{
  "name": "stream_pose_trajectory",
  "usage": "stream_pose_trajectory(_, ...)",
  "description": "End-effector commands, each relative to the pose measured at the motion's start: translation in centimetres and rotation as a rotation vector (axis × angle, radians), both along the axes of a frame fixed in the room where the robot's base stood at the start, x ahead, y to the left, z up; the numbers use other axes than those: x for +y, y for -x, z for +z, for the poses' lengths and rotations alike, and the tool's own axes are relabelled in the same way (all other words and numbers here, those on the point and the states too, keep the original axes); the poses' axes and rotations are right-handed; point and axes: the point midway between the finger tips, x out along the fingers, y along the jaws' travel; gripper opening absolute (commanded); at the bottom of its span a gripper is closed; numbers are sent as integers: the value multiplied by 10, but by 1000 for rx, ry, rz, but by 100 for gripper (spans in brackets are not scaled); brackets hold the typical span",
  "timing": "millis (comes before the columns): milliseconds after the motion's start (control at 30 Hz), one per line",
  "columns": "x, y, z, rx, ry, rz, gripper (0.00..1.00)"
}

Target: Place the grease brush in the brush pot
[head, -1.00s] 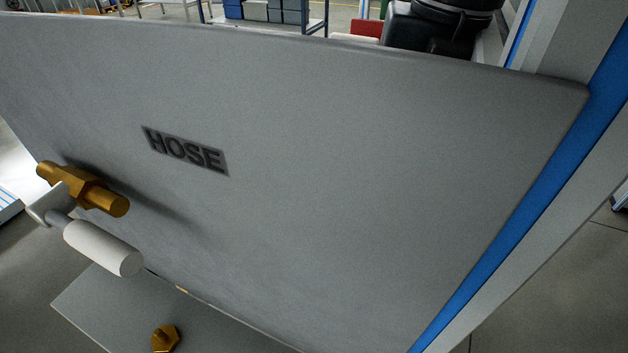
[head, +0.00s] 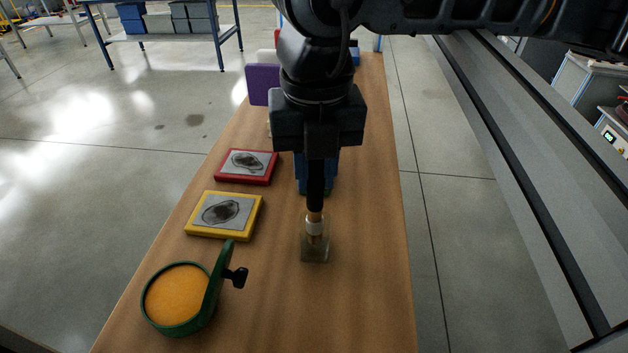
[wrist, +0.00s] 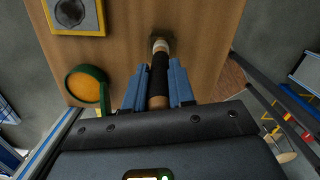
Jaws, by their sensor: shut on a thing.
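My gripper (head: 316,188) is over the wooden bench and shut on the grease brush, which hangs nearly upright with its tip down. In the wrist view the black brush handle (wrist: 158,78) lies between my gripper's blue fingers (wrist: 158,90). The brush's pale ferrule (head: 315,228) shows below the handle. At its lower end is a small, dull, see-through vessel that looks like the brush pot (head: 315,253). The brush's lower end appears inside the vessel's outline. I cannot tell how deep it sits or whether it touches the bottom. The bristles are not clear.
A green round container (head: 178,297) with orange-yellow contents stands front left on the bench (head: 365,290). Yellow-framed (head: 224,215) and red-framed (head: 246,167) plates lie behind it. A purple block (head: 262,84) stands farther back. The bench's right front is clear.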

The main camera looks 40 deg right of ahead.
Motion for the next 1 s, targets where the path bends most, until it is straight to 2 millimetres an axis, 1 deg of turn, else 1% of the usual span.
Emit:
stream_pose_trajectory(100, 0, 1, -17, 5, -2, -1, 0)
stream_pose_trajectory(200, 0, 0, -25, 2, -1, -1, 0)
stream_pose_trajectory(567, 0, 0, -30, 0, 0, 0, 0)
stream_pose_trajectory(600, 0, 0, -29, 0, 0, 0, 26)
stream_pose_trajectory(833, 0, 0, -28, 1, 0, 0, 48)
stream_pose_trajectory(867, 0, 0, -28, 1, 0, 0, 49)
stream_pose_trajectory(1000, 0, 0, -28, 1, 0, 0, 49)
